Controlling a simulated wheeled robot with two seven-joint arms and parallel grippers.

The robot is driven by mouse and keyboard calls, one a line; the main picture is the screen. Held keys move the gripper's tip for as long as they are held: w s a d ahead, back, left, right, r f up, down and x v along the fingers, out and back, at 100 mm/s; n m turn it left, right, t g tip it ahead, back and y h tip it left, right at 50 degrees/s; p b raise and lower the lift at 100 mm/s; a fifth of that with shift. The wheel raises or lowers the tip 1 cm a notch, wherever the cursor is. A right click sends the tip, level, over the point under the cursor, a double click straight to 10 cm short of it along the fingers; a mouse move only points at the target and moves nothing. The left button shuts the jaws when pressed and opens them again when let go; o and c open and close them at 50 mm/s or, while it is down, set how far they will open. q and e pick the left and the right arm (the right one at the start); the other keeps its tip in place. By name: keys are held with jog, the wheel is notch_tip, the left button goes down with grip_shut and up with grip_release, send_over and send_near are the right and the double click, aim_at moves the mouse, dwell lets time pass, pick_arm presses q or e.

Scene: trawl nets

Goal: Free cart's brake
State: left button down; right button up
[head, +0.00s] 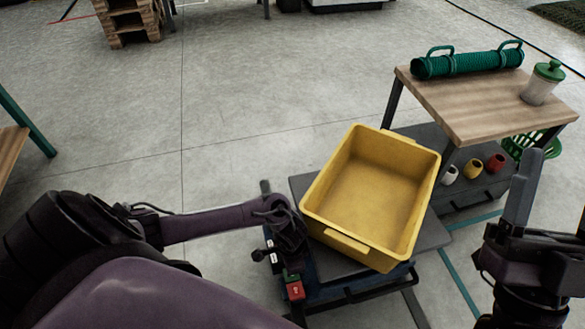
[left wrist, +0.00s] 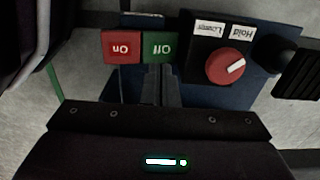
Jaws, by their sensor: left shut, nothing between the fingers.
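The cart (head: 432,232) stands in front of me with a dark deck. Its brake pedal has a red "On" pad (left wrist: 124,47) and a green "Off" pad (left wrist: 160,47), side by side. In the head view the red pad (head: 296,291) shows below my left gripper (head: 289,262). My left gripper is shut and empty; in the left wrist view its fingertips (left wrist: 161,72) are at the green pad's edge. I cannot tell whether they touch it, or which pad is pressed down. My right gripper (head: 556,190) is open and empty at the right, away from the cart.
A yellow bin (head: 345,245) sits on the cart, empty. A red knob (left wrist: 225,67) beside the pads has "Lower" and "Hold" labels; its pointer leans toward "Hold". A wooden-topped table (head: 455,110) holds a green net roll (head: 467,64) and a jar (head: 543,83).

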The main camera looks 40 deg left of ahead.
pick_arm(q)
jog(key=shift+r, duration=0.25)
jog(key=shift+r+p, duration=0.15)
jog(key=shift+p, duration=0.25)
jog(key=shift+r+p, duration=0.3)
jog(key=shift+p, duration=0.1)
pick_arm(e)
jog(key=w+a+f+g+h, duration=0.1)
jog(key=w+f+g, duration=0.1)
jog(key=f, duration=0.3)
jog(key=w+a+f+g+h, duration=0.1)
jog(key=w+f+g+h, duration=0.1)
jog(key=f+g, duration=0.2)
jog(key=shift+w+a+f, duration=0.3)
jog(key=shift+w+f, duration=0.05)
jog(key=shift+f, duration=0.75)
